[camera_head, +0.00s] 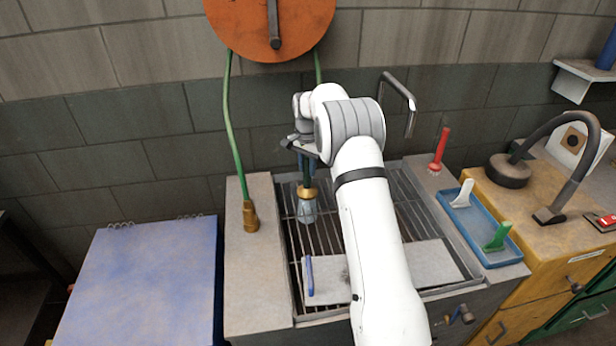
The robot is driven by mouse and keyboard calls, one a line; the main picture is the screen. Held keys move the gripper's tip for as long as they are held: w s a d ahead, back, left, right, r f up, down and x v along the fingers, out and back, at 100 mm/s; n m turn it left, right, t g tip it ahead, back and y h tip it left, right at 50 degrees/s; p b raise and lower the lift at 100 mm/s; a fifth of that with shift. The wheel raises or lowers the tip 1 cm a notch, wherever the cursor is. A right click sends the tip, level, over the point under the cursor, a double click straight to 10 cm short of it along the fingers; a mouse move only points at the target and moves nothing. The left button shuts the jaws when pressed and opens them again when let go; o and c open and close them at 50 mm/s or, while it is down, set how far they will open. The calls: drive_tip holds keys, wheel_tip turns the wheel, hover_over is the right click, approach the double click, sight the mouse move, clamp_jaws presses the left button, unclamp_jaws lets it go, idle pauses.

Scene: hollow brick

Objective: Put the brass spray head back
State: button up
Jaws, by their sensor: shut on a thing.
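My gripper (306,168) is above the left part of the metal grate (325,238), pointing down. It is shut on a dark stem with a brass collar (307,192), which I take to be the brass spray head. A pale grey-blue, bell-shaped part (307,211) shows below the collar; I cannot tell whether it touches the grate. A green hose (228,125) hangs from the round orange wall disc (255,25) into a brass fitting (250,217) on the left ledge. A second hose strand goes down behind my arm, its lower end hidden.
A pale board (415,263) with a blue-handled tool (309,276) lies on the grate. A blue tray (462,217), a red brush (439,150) and a black hose arm (580,160) stand right. A blue-topped surface (140,280) lies left.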

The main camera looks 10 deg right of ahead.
sight(307, 176)
drive_tip(key=shift+f+p, duration=0.4)
drive_tip(key=shift+f, duration=1.45)
drive_tip(key=shift+f, duration=0.1)
drive_tip(key=o, duration=0.5)
drive_tip(key=shift+f, duration=0.15)
drive_tip(key=o, duration=0.5)
